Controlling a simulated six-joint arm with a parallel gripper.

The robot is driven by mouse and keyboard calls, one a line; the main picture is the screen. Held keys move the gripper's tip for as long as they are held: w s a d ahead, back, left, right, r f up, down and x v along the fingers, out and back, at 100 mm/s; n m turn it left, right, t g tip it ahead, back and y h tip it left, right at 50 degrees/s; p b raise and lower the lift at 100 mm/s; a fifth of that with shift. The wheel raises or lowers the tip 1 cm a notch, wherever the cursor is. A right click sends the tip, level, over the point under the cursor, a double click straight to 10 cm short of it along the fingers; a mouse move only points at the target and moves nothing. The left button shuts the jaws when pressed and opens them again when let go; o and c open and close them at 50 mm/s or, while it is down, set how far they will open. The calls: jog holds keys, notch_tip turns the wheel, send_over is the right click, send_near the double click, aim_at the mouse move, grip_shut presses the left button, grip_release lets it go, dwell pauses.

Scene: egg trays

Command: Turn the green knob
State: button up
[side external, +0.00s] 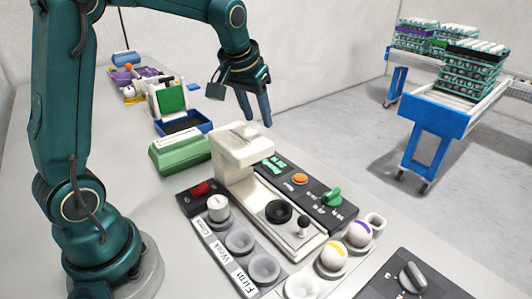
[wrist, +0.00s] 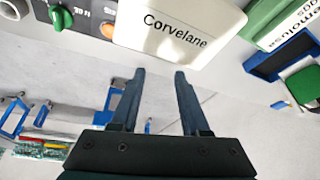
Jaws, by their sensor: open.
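The green knob (side external: 331,197) sits on a black control panel at the right side of the white machine (side external: 243,150). It also shows at the upper left of the wrist view (wrist: 62,19). My gripper (side external: 257,108) hangs in the air above and behind the machine, with its fingers pointing down. In the wrist view my gripper (wrist: 157,78) is open, with nothing between its fingers. It is well apart from the knob.
An orange button (side external: 300,179) is on the same panel as the knob. A green box (side external: 180,153) stands left of the machine. White balls with coloured bands (side external: 359,233) sit in cups in front. A separate dark knob (side external: 413,277) is at the lower right.

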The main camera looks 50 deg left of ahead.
jog(key=w+d+f+m+t+h, duration=0.1)
jog(key=w+d+f, duration=0.2)
jog(key=w+d, duration=0.35)
jog(key=m+h, duration=0.1)
jog(key=m, duration=0.2)
send_over(333, 192)
jog(key=s, duration=0.3)
jog(key=shift+g, duration=0.4)
jog(key=f, duration=0.4)
jog(key=shift+w, duration=0.25)
jog(key=shift+x, duration=2.5)
grip_shut()
